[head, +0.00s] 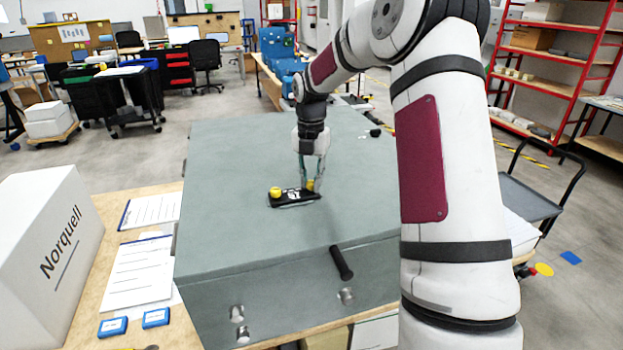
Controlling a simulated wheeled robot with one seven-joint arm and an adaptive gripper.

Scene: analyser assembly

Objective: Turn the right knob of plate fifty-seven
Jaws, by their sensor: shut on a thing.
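A small black plate (294,199) with white marking, partly readable as a number, lies on top of the grey-green analyser cabinet (230,150). It has a yellow left knob (275,192) standing free at its left end. A yellow right knob (311,186) sits at its right end, partly hidden by my gripper (313,184). My gripper points down from above, with its fingers shut on the right knob. The exact finger contact is small in the head view.
A black handle (341,263) sticks out at the cabinet's front edge, and a small black part (375,133) lies on its top at the back right. A white Norquell box (50,235) and paper sheets (140,268) are on the wooden table at left. Most of the cabinet top is clear.

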